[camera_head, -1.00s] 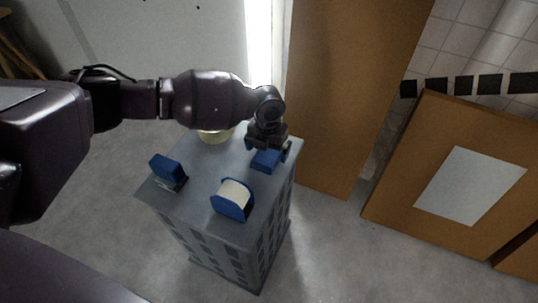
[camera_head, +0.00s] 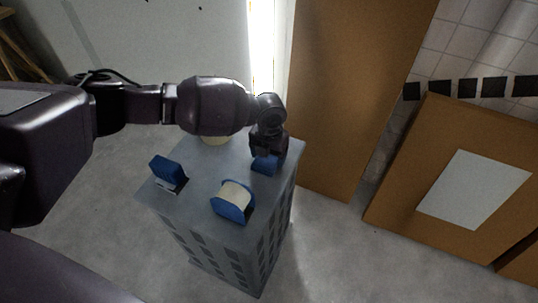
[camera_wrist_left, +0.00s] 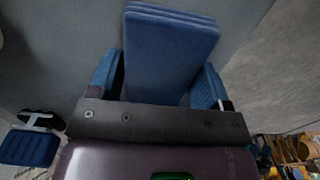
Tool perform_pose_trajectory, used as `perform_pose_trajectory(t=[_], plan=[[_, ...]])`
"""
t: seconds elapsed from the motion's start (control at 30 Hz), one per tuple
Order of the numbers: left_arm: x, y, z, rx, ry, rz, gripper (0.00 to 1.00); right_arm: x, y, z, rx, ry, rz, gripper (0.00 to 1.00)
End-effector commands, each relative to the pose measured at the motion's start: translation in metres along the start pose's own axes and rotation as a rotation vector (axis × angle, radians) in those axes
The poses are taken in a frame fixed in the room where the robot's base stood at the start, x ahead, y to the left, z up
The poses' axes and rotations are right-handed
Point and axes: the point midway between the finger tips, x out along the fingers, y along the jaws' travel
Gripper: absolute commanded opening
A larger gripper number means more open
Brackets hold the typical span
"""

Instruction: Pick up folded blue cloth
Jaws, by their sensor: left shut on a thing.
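The folded blue cloth (camera_head: 264,165) lies on the grey crate-like stand (camera_head: 205,178), near its right back edge. In the left wrist view the cloth (camera_wrist_left: 168,52) shows as a layered blue block between my two fingers. My left gripper (camera_head: 267,156) points down over the cloth and is shut on it; in the left wrist view the gripper (camera_wrist_left: 160,88) has one blue-padded finger against each side. The cloth's near part is hidden by the gripper body. My right gripper is not in view.
A blue-sided tape roll (camera_head: 234,202) stands at the stand's front. A blue-backed brush (camera_head: 168,172) lies on the left, and a pale round thing (camera_head: 215,138) is partly behind my arm. Brown boards (camera_head: 350,90) lean close on the right.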

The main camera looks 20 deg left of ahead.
Motion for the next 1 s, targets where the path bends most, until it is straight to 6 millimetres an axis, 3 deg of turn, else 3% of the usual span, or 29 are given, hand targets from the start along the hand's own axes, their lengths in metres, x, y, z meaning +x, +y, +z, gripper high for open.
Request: perform_pose_trajectory(t=[0.27, 0.7, 1.0], plan=[[-0.047, 0.000, 0.002, 0.000, -0.012, 0.000, 0.48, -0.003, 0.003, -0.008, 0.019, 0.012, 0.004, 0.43], [-0.157, 0.000, 0.001, 0.000, -0.011, -0.001, 0.48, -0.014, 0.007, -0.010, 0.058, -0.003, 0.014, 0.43], [-0.194, 0.000, 0.000, 0.001, -0.004, 0.000, 0.48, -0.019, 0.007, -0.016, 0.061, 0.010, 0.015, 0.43]])
